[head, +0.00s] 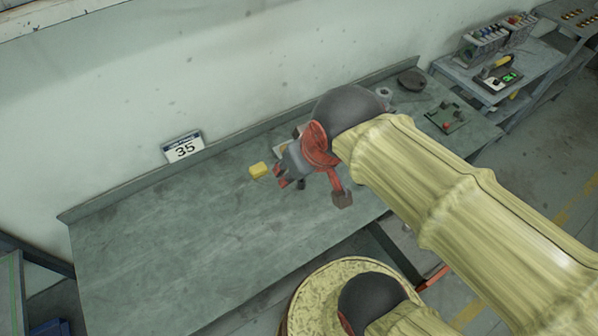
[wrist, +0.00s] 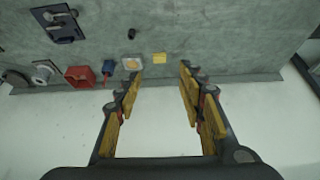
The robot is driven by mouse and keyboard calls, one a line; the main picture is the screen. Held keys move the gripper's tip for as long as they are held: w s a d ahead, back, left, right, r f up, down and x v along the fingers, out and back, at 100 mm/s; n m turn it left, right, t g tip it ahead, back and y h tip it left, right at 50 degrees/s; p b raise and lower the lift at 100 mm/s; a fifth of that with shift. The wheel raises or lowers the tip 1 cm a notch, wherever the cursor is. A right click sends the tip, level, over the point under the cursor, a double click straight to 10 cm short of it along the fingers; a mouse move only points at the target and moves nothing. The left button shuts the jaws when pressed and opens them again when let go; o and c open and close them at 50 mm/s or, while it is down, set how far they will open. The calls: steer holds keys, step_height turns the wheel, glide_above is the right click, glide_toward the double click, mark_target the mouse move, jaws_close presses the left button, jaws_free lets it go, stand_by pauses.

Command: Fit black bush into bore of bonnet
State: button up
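A small black cylinder (wrist: 131,33), which looks like the black bush, lies on the bench in the wrist view, apart from my gripper. In the head view a small dark piece (head: 301,184) beside my gripper appears to be the same part. A light grey round part (wrist: 43,72), probably the bonnet, sits near the bench's back edge. It also shows in the head view (head: 384,93), partly behind my arm; its bore is too small to make out. My gripper (wrist: 160,72) is open and empty above the bench, its fingers wide apart.
A yellow block (wrist: 159,58), a pale tray (wrist: 132,63), a blue part (wrist: 108,66) and a red box (wrist: 80,76) line the back edge. A dark disc (head: 412,80) and a dark plate (head: 446,118) stand right. The bench's left half (head: 170,245) is clear.

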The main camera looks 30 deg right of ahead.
steer(key=shift+o, duration=0.4)
steer(key=shift+s+a+r, duration=0.2)
steer(key=shift+s, duration=0.4)
steer(key=shift+o, duration=0.2)
steer(key=shift+s+d, duration=0.1)
steer(key=shift+s, duration=0.05)
steer(key=g+p, duration=0.5)
steer(key=p, duration=0.1)
glide_above(302, 181)
steer(key=f, duration=2.8)
steer(key=shift+s+a+f, duration=0.25)
steer(key=shift+a+f, duration=0.05)
steer(key=shift+f+b, duration=0.3)
steer(key=shift+f, duration=0.25)
steer(key=shift+w+d+f, duration=0.1)
steer(key=shift+f, duration=1)
steer(key=shift+w+d+f, duration=0.1)
steer(key=shift+w+f, duration=0.05)
steer(key=shift+f, duration=0.9)
steer(key=shift+w+d+f, duration=0.1)
steer(key=shift+f, duration=1)
steer(key=c, duration=0.3)
